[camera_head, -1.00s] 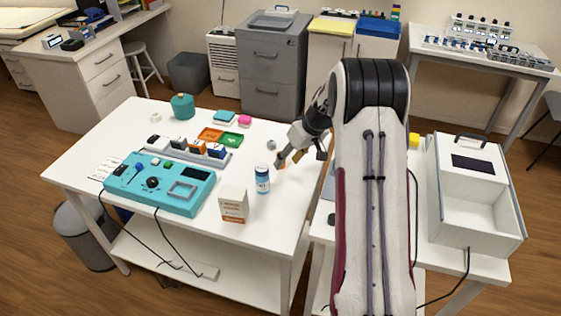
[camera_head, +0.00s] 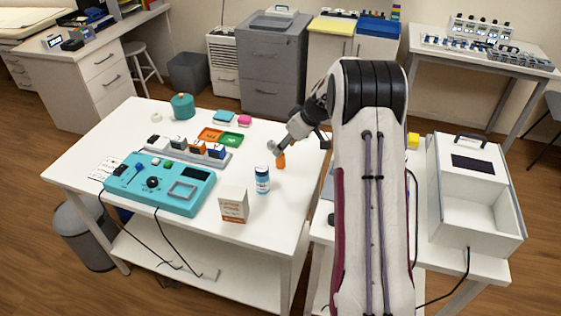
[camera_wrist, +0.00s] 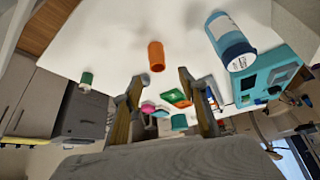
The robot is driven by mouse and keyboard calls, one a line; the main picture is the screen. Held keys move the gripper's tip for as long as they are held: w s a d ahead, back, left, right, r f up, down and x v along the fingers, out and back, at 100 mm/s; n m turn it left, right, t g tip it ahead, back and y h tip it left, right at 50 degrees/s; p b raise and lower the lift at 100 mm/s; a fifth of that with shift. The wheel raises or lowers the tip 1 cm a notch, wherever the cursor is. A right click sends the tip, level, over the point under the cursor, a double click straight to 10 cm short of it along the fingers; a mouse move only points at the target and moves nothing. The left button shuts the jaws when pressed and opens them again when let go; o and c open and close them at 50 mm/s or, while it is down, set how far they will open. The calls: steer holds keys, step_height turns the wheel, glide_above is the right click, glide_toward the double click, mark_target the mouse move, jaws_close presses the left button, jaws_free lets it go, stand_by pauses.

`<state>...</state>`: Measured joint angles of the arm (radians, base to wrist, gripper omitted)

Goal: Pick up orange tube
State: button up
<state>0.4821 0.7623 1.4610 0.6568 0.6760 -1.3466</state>
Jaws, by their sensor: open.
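The orange tube (camera_head: 281,160) stands on the white table near its right side, just below the end of my gripper (camera_head: 290,141) in the head view. In the wrist view the orange tube (camera_wrist: 156,56) shows whole, beyond the two yellowish fingers of my gripper (camera_wrist: 161,84). My gripper is open with nothing between its fingers. In the wrist view the tube lies beyond the fingertips, apart from them. In the head view the arm partly hides the gripper.
A blue-and-white bottle (camera_head: 262,180) and a white-orange box (camera_head: 233,204) stand toward the front. A teal device (camera_head: 160,184), a rack of blocks (camera_head: 190,152) and small trays (camera_head: 230,139) lie left.

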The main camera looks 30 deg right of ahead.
mark_target(282, 166)
steer(key=shift+x, duration=1.05)
steer(key=shift+f, duration=0.1)
steer(key=shift+w+f, duration=0.15)
steer(key=shift+f, duration=0.7)
steer(key=shift+w+f, duration=0.15)
steer(key=shift+f, duration=0.75)
steer(key=shift+x, duration=0.9)
steer(key=shift+r, duration=0.1)
steer(key=c, duration=1)
